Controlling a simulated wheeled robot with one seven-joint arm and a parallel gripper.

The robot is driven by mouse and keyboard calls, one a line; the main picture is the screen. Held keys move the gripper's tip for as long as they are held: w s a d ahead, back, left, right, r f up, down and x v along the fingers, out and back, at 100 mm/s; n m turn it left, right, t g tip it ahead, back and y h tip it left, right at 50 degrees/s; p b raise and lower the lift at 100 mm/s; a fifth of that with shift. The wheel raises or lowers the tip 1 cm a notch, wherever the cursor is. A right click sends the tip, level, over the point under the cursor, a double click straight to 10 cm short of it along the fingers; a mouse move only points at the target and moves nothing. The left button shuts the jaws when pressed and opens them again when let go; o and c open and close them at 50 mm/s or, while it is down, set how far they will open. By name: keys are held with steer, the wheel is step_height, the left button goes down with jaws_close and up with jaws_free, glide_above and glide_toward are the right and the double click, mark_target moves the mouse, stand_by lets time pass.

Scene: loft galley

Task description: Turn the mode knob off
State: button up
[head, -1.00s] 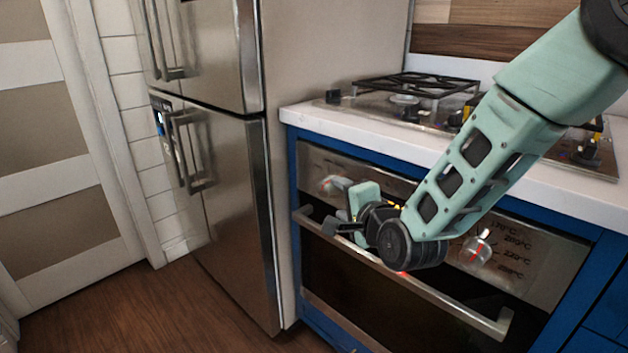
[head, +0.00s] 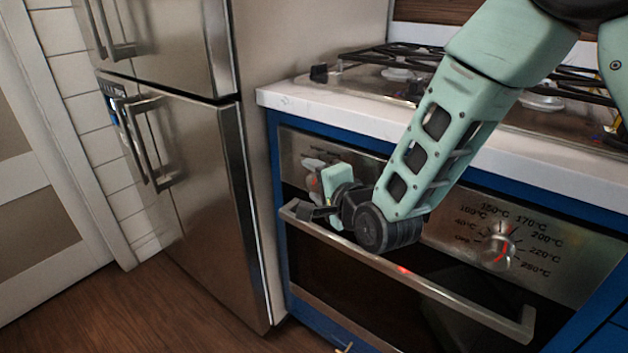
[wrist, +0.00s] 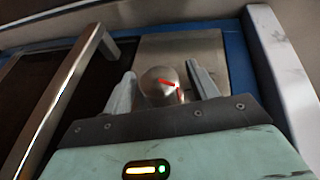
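The mode knob (wrist: 158,84) is a round metal knob with a red mark, on the oven's steel front panel. In the wrist view it sits between the two fingers of my gripper (wrist: 162,88), with a gap showing on each side. The fingers are open, and I cannot tell how far they reach along the knob. In the head view my gripper (head: 314,200) is at the panel's left end, covering most of this knob. The knob's labels are not readable.
A second knob (head: 498,252) with temperature labels is on the right of the panel. The oven handle bar (head: 440,290) runs just below my gripper. A steel fridge (head: 205,190) stands at the left; the hob (head: 380,85) is above.

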steer(key=c, duration=1)
